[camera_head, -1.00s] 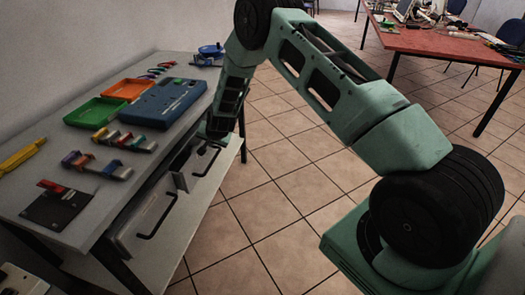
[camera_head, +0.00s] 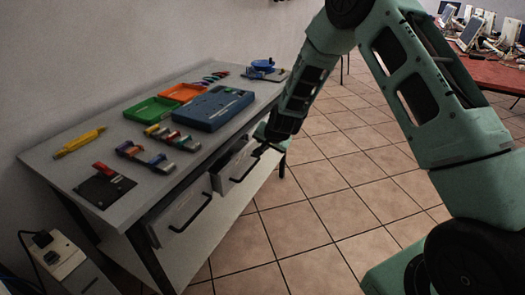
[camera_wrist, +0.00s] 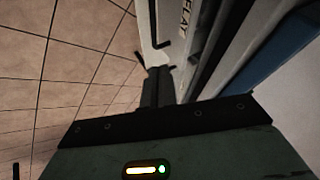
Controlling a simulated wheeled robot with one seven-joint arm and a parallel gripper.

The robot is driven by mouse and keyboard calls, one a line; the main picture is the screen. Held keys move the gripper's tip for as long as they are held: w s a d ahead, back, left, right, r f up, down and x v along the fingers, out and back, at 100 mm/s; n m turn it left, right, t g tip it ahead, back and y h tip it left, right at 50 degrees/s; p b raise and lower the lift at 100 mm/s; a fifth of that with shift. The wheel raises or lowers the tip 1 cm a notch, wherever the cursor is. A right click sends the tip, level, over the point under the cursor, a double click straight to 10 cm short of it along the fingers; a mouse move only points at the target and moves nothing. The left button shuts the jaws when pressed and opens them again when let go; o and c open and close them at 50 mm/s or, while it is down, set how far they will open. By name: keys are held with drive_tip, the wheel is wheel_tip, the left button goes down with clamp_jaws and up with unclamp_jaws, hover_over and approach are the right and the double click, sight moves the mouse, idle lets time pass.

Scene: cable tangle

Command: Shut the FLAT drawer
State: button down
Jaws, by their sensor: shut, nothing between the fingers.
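The FLAT drawer shows its pale front and printed label (camera_wrist: 185,18) at the top of the wrist view, with a black bar handle (camera_wrist: 154,28) beside it. In the head view, a partly pulled-out drawer (camera_head: 232,172) under the workbench is nearest my gripper; its label is not readable there. My gripper (camera_wrist: 157,72) is shut and empty, its fingers pointing towards the drawer front, close to the handle. In the head view my gripper (camera_head: 263,149) is by the far end of that drawer. I cannot tell whether it touches.
A second drawer front with a black handle (camera_head: 190,214) is nearer the camera. The workbench (camera_head: 135,178) carries a blue case (camera_head: 213,108), green tray (camera_head: 153,109), orange tray (camera_head: 183,92) and small parts. Tiled floor (camera_head: 325,185) beside the bench is clear. A red table stands far right.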

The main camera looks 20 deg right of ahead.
drive_tip(key=m+y+b, duration=0.6)
drive_tip(key=m+b, duration=0.9)
drive_tip(key=m, duration=0.4)
approach(241, 160)
wheel_tip(241, 160, down, 4)
drive_tip(key=w+a, duration=0.1)
drive_tip(key=w+a+p, duration=0.1)
drive_tip(key=shift+w+a, duration=0.15)
drive_tip(key=shift+w, duration=0.1)
drive_tip(key=shift+w+a+f, duration=0.1)
drive_tip(key=shift+w+a, duration=0.15)
drive_tip(key=shift+w, duration=0.2)
drive_tip(key=shift+a+p, duration=0.1)
drive_tip(key=shift+p, duration=0.2)
